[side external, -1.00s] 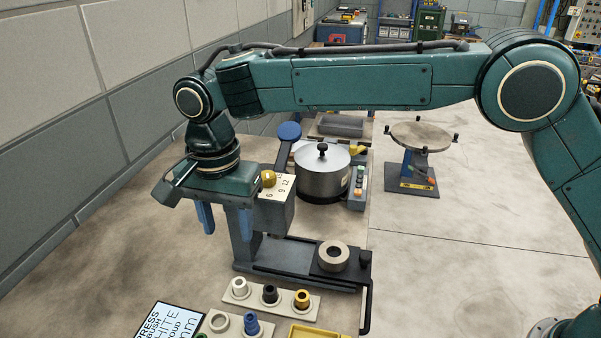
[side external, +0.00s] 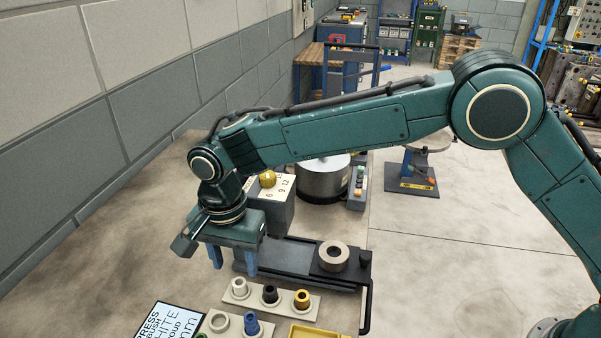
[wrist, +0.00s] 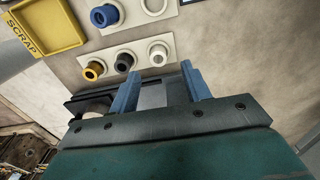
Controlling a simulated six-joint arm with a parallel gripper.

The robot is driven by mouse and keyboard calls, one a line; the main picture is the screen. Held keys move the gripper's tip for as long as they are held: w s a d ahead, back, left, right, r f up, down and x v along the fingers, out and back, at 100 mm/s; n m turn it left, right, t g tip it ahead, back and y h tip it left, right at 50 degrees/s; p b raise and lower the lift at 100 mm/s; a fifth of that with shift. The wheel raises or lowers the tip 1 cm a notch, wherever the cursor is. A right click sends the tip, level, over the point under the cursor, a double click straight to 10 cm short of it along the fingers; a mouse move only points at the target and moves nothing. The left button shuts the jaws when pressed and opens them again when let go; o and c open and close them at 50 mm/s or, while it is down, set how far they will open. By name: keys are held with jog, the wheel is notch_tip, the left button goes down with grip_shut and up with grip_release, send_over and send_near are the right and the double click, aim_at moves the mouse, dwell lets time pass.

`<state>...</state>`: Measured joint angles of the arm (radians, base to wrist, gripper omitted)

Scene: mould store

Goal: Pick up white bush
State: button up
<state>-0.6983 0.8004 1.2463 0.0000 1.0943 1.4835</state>
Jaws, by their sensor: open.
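The white bush (side external: 239,286) stands upright at the left end of a pale rack (side external: 262,297), beside a black bush (side external: 270,293) and a yellow bush (side external: 302,298). My gripper (side external: 233,262) points down, open and empty, a little above and behind the rack near the white bush. It also shows in the wrist view (wrist: 160,85). It does not touch any bush.
A blue bush (side external: 251,324) and a pale ring (side external: 219,321) stand in front of the rack. A display panel (side external: 170,322) lies at the left, a yellow scrap tray (wrist: 47,25) at the other side. A black slide bearing a ring (side external: 334,256) lies behind the rack.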

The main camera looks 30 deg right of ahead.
aim_at(239, 282)
jog(key=shift+s+f, duration=0.15)
jog(key=shift+f, duration=2.45)
grip_shut()
